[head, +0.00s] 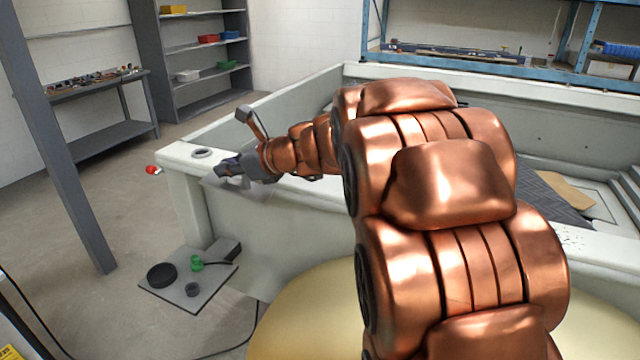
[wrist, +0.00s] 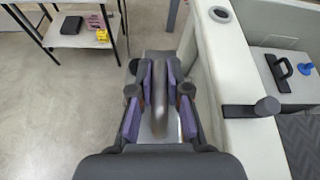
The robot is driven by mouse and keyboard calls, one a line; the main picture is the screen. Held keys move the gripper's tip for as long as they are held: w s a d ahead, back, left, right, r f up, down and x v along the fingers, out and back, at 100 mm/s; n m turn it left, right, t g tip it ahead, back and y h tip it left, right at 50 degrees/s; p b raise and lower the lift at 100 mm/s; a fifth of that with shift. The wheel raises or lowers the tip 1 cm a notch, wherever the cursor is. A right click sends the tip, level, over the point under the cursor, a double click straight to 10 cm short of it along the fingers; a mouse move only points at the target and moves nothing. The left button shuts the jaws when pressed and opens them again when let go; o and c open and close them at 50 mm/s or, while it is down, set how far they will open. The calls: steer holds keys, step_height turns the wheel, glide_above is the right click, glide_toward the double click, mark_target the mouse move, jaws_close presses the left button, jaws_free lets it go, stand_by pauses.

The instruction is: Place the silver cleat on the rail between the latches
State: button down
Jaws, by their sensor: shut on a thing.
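My gripper (wrist: 160,78) is shut on a long grey metallic piece, which I take as the silver cleat (wrist: 160,108), upright in the wrist view between the purple-padded fingers. In the head view my gripper (head: 228,168) is at the left corner of the pale shell, beside its rail (head: 330,190); the cleat is too small to make out there. In the wrist view the white rail (wrist: 235,75) runs to the right of my gripper. A dark bracket with a round knob (wrist: 266,106), perhaps a latch, sits across it. I cannot make out a second latch.
A round fitting (head: 202,153) is set in the rail's corner. A red knob (head: 152,170) sticks out at the left. A low grey board (head: 188,282) with small parts stands on the floor. A dark post (head: 55,140) rises at the left. My copper arm hides much of the shell.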

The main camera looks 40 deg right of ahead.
steer(key=s+d+r+y+b, duration=0.1)
steer(key=s+d+r, duration=0.1)
steer(key=s+d, duration=0.55)
steer(key=w+d+p, duration=0.1)
steer(key=d, duration=0.3)
steer(key=w+d+f+p, duration=0.1)
steer(key=w+d, duration=0.1)
steer(key=d, duration=0.2)
steer(key=w+d+p, duration=0.1)
steer(key=w+d, duration=0.1)
steer(key=d, duration=0.2)
steer(key=shift+d+f, duration=0.2)
steer(key=shift+f, duration=0.15)
steer(key=shift+w+d+p, duration=0.1)
steer(key=shift+w+p, duration=0.05)
steer(key=shift+p, duration=0.15)
steer(key=shift+f+p, duration=0.45)
steer(key=shift+f, duration=1.35)
steer(key=shift+f, duration=0.15)
steer(key=c, duration=1.1)
jaws_free()
steer(key=shift+c, duration=0.2)
